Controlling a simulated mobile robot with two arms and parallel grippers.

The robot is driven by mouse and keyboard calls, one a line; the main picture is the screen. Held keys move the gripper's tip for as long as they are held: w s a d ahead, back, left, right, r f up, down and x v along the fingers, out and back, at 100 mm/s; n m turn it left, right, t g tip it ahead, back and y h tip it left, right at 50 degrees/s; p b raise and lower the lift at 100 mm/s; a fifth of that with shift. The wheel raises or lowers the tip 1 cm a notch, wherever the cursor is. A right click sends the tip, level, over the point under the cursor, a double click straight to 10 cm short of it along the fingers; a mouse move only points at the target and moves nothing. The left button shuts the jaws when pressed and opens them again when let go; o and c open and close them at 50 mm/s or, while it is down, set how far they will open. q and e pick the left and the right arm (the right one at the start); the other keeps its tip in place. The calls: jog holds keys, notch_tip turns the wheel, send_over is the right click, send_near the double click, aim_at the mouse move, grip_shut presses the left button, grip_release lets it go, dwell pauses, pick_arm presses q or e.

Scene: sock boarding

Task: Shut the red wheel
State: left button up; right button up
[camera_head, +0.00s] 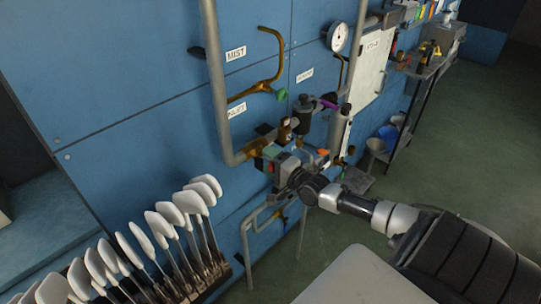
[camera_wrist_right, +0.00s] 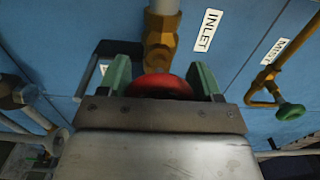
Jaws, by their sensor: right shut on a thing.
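The red wheel (camera_wrist_right: 158,87) sits in front of a brass valve (camera_wrist_right: 160,45) on a grey pipe, beside the INLET label, in the right wrist view. My right gripper (camera_wrist_right: 160,82) has its green fingers on either side of the wheel and is shut on it. In the head view the right gripper (camera_head: 269,158) reaches the brass valve (camera_head: 257,146) at the foot of the tall pipe. There my gripper and wrist hide most of the wheel. My left gripper is not in view.
A green wheel (camera_head: 281,94) on a brass valve is above, near the MIST label. A pressure gauge (camera_head: 338,36) and dark cylinders (camera_head: 304,113) are to the right. A rack of white sock boards (camera_head: 163,229) stands at lower left. Open floor (camera_head: 460,165) lies right.

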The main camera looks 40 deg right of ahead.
jog(key=shift+f, duration=0.15)
dwell(0.3)
jog(key=o, duration=0.9)
jog(key=s, duration=0.7)
jog(key=s+d, duration=0.1)
jog(key=s, duration=0.2)
jog(key=shift+s+b, duration=0.3)
jog(key=shift+s, duration=0.1)
jog(key=s+f+n+g+h, duration=0.1)
jog(key=s+f+n+g, duration=0.4)
jog(key=f, duration=0.9)
jog(key=s+f+n+g+h, duration=0.2)
jog(key=s+f, duration=0.5)
jog(key=f, duration=0.7)
jog(key=s+a+f+n+g, duration=0.3)
jog(key=s+a+f+n, duration=0.1)
jog(key=s+a+f, duration=0.2)
jog(key=s+a+f+n+g+y, duration=0.1)
jog(key=s+a+f+n+g, duration=0.2)
jog(key=s+a+f, duration=0.3)
jog(key=s+a+f+n+g, duration=0.4)
jog(key=s+a+f+n, duration=0.1)
jog(key=s+a, duration=0.4)
jog(key=shift+s+f, duration=0.9)
jog(key=shift+s, duration=0.15)
